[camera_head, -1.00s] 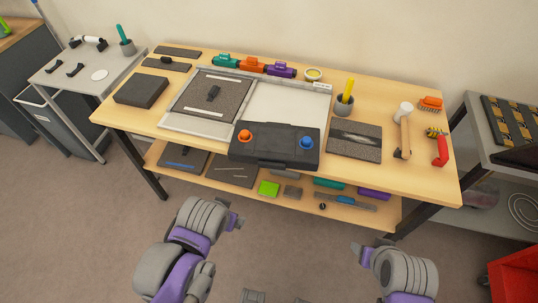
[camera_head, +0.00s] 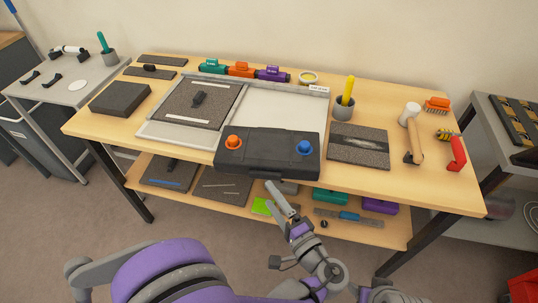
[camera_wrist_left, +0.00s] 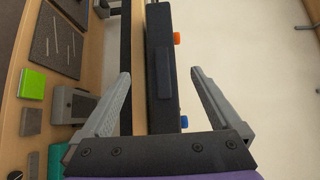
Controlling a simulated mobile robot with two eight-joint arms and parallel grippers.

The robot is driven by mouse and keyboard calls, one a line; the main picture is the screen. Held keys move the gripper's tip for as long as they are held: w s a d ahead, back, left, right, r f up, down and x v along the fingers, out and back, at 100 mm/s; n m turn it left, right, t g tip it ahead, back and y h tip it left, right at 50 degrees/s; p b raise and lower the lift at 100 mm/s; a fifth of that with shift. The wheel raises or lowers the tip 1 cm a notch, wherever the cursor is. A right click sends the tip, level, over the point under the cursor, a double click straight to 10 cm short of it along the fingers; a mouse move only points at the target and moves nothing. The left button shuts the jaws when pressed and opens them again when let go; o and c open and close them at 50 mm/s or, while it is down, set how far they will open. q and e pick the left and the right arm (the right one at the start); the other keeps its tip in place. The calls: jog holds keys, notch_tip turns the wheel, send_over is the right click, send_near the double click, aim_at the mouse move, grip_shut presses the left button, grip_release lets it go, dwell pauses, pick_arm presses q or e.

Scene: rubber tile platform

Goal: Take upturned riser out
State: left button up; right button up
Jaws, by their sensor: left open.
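A dark speckled tile (camera_head: 184,113) with two pale strips and a small black block (camera_head: 199,98) lies in the left part of a light grey tray (camera_head: 316,112); it appears to be the upturned riser. A dark console (camera_head: 267,153) with an orange knob and a blue knob stands at the tray's front. My left gripper (camera_head: 282,200) is in front of the table's front edge, just below the console, open and empty. In the left wrist view its spread fingers (camera_wrist_left: 160,76) frame the console's dark front (camera_wrist_left: 160,88). My right gripper cannot be made out.
A dark block (camera_head: 119,98) sits left of the tray; a speckled plate (camera_head: 358,147), cup (camera_head: 343,108) and mallet (camera_head: 412,130) stand right. The lower shelf (camera_head: 240,205) holds plates and coloured pieces. The tray's right part is bare.

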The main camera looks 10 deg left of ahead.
aim_at(259, 177)
pick_arm(q)
jog(key=x, duration=0.4)
jog(key=shift+a, duration=0.15)
jog(key=shift+w+d+x, duration=0.1)
jog(key=shift+d+x, duration=0.05)
jog(key=shift+x, duration=1.45)
jog(key=shift+w+d+x, duration=0.1)
jog(key=shift+w+x, duration=0.05)
jog(key=shift+x, duration=1.45)
jog(key=shift+r, duration=0.15)
grip_shut()
